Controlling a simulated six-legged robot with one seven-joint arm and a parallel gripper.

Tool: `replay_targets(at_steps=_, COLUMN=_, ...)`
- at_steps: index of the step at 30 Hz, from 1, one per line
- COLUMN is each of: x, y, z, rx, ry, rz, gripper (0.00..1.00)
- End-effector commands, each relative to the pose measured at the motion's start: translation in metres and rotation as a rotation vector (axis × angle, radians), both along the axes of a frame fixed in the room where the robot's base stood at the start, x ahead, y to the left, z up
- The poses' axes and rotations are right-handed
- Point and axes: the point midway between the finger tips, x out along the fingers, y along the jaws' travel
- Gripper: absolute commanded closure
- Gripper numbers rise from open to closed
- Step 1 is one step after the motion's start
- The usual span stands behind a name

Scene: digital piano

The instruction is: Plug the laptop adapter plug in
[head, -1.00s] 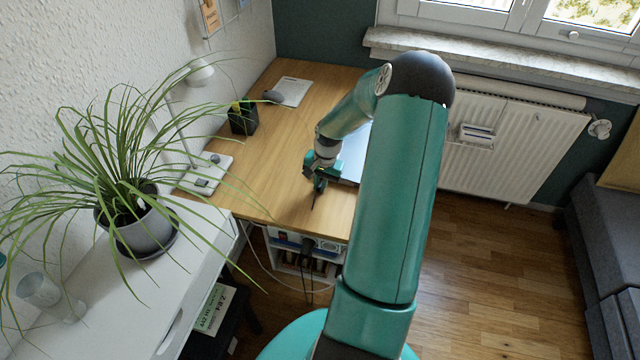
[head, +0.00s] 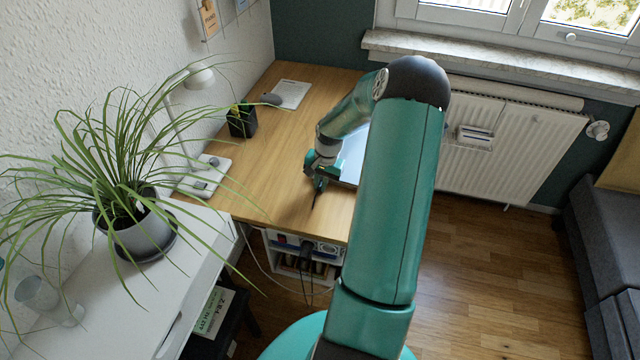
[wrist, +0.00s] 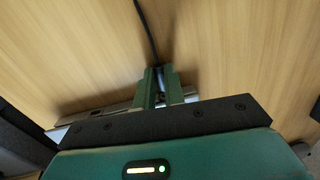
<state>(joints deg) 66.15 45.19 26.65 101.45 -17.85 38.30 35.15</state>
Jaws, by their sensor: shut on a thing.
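My gripper (head: 319,183) is over the near part of the wooden desk (head: 275,170), pointing down, left of the laptop (head: 354,152). In the wrist view, my gripper (wrist: 161,72) has its two green fingers close together on a small dark thing, which I take as the laptop adapter plug. The fingers mostly hide the plug. Its black cable (wrist: 148,32) runs away from the fingertips across the wood. Below the desk's front edge, a socket unit (head: 325,247) shows, with a dark plug or cable at it. My upper arm hides the right part of the desk.
A potted plant (head: 138,232) with long leaves stands on the white cabinet (head: 105,300) at left. A pen holder (head: 242,122), a lamp (head: 200,78) and a mouse (head: 271,99) are on the desk's far left side. The desk's middle is clear. Loose cables hang below the front edge.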

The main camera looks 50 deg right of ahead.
Motion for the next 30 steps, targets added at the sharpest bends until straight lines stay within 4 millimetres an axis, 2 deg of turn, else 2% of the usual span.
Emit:
replay_targets(at_steps=19, x=0.0036, y=-0.0093, z=0.0, rx=-0.001, ry=0.0, rz=-0.001, gripper=1.0)
replay_targets(at_steps=20, x=0.0035, y=-0.0092, z=0.0001, rx=-0.001, ry=0.0, rz=-0.001, gripper=0.83)
replay_targets(at_steps=23, x=0.0035, y=-0.0091, z=0.0001, rx=-0.001, ry=0.0, rz=-0.001, gripper=0.64)
replay_targets(at_steps=30, x=0.0035, y=-0.009, z=0.0001, rx=0.0, ry=0.0, rz=0.0, gripper=0.64)
